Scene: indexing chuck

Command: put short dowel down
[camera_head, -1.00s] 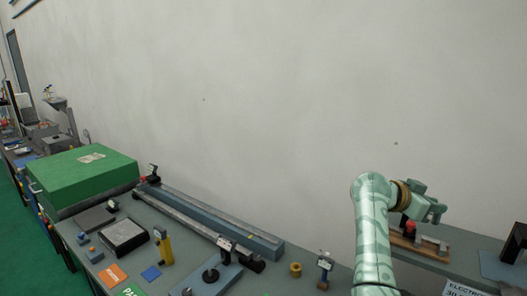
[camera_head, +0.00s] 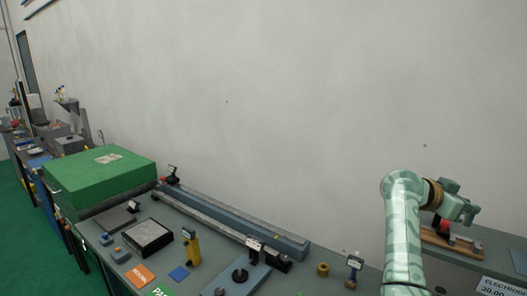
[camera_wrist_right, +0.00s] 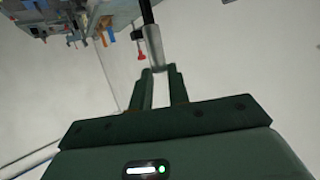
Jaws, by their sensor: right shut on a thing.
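My right gripper (camera_head: 466,213) is at the end of the arm at the right of the head view, above and beside a wooden block (camera_head: 452,243) with a red-topped part (camera_head: 445,228). In the right wrist view the two fingers (camera_wrist_right: 161,78) are shut on the lower end of a grey cylinder (camera_wrist_right: 153,47). A dark rod continues from its upper end, out of the picture. I take this piece to be the short dowel. It cannot be made out in the head view. My left gripper is not in view.
A bench carries a long grey rail (camera_head: 235,220), a green box (camera_head: 100,178), a dark-framed tray (camera_head: 148,236), a yellow post (camera_head: 192,246) and a brass cylinder (camera_head: 323,269). The pale wall is behind.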

